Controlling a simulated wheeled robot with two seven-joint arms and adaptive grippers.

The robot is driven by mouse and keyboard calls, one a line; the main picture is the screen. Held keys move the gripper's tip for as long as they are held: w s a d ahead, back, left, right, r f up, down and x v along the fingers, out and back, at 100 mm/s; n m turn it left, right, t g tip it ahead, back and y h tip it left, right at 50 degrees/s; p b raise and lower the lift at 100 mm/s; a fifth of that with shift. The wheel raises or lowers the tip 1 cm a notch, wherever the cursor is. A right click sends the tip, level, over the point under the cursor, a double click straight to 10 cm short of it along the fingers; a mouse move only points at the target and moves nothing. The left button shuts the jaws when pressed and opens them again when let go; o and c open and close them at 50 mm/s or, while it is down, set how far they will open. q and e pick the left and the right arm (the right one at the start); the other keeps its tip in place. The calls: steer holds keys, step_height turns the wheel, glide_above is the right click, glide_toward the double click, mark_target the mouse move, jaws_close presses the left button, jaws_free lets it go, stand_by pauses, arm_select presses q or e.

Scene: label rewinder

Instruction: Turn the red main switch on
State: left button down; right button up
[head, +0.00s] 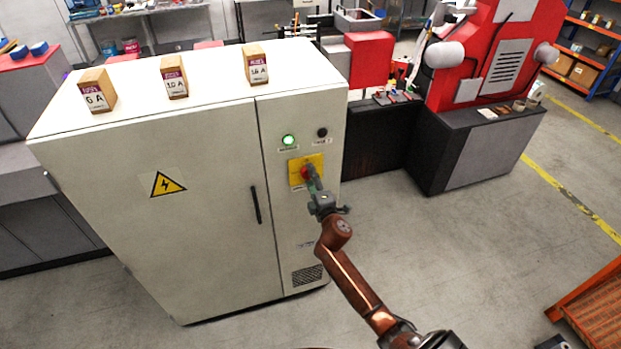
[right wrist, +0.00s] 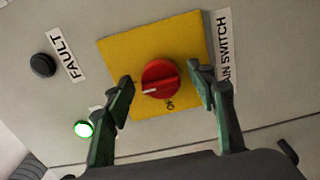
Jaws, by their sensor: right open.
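The red main switch (right wrist: 160,79) is a round knob on a yellow plate (right wrist: 125,48) in the right wrist view. A short white mark on the knob points to the left, away from the small "ON" print (right wrist: 170,104) below the knob. In the head view the red switch (head: 304,173) is partly hidden by my right gripper (head: 312,178). My right gripper (right wrist: 161,76) is open, with one finger on each side of the knob; I cannot tell whether the fingers touch it. My left gripper is not in view.
The switch sits on a white cabinet (head: 215,200) with a lit green lamp (head: 289,140) and a dark round "FAULT" light (right wrist: 42,65) above it. Three labelled boxes, among them the 10 A box (head: 174,80), stand on top.

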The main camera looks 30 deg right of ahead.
steer(key=v, duration=1.2)
step_height(320, 180, down, 25)
steer(key=s+m+g+y+b, duration=0.1)
steer(key=s+m+g+b, duration=0.15)
steer(key=g, duration=0.25)
steer(key=s+f+m+g, duration=0.2)
steer(key=s+f, duration=0.3)
steer(key=f, duration=0.6)
steer(key=s+f+m+g, duration=0.15)
steer(key=s+f, duration=0.35)
steer(key=f, duration=0.6)
steer(key=s+a+f+m+g+y+b, duration=0.1)
steer(key=s+a+f+m+g, duration=0.15)
steer(key=s+f, duration=1.05)
steer(key=s+a+f+m+g+y+b, duration=0.1)
steer(key=s+a+f+m+g+b, duration=0.15)
steer(key=s+f, duration=1)
steer(key=s+a+f+m+g, duration=0.1)
steer(key=s, duration=0.7)
steer(key=s+a+f+m+g, duration=0.1)
steer(key=s+f+g, duration=0.1)
steer(key=s, duration=0.7)
steer(key=shift+a+m+y, duration=0.25)
steer(key=shift+m+y, duration=0.15)
